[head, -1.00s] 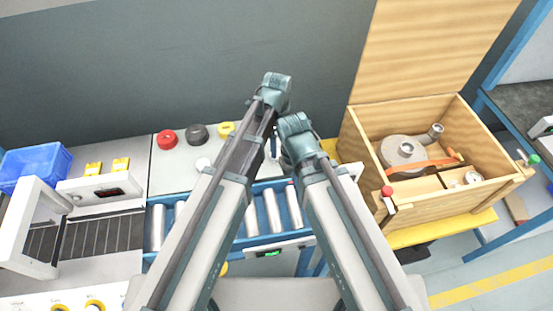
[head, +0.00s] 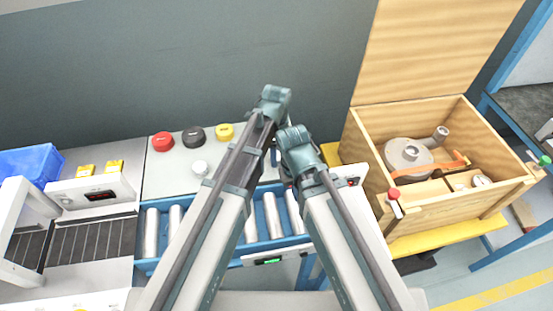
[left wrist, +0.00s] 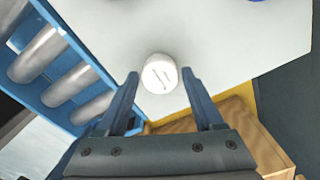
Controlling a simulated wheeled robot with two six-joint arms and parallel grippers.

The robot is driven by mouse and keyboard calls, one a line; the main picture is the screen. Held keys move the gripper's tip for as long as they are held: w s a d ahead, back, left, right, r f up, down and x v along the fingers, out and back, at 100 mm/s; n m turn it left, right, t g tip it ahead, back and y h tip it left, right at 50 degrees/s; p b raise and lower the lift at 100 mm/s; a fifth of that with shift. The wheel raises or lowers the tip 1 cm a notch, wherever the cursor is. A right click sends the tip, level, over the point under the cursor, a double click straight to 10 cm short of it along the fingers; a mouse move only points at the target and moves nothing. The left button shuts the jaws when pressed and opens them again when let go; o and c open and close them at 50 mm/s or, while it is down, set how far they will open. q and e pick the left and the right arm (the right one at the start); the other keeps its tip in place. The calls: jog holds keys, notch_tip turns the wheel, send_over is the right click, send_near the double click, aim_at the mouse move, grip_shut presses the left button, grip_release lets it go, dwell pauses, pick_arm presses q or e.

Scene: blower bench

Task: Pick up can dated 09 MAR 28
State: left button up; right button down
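In the left wrist view, a small white round can (left wrist: 160,72) stands on the pale bench top, seen from above. A thin dark mark shows on its top, but no date can be read. My left gripper (left wrist: 159,80) is open, with a finger to either side of the can's near side and nothing held. In the head view, my arms cover this spot. A white round piece (head: 200,167) shows left of my arms, near a red one (head: 163,141), a black one (head: 194,135) and a yellow one (head: 224,131).
A blue roller conveyor (left wrist: 62,92) runs along the bench's front. A wooden box (head: 440,218) with a raised lid stands at the right and holds a grey blower (head: 408,154). A blue bin (head: 30,165) is at the far left. A grey wall rises behind.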

pick_arm(q)
grip_shut()
jog(key=shift+r, duration=0.1)
pick_arm(e)
jog(key=shift+r, duration=0.1)
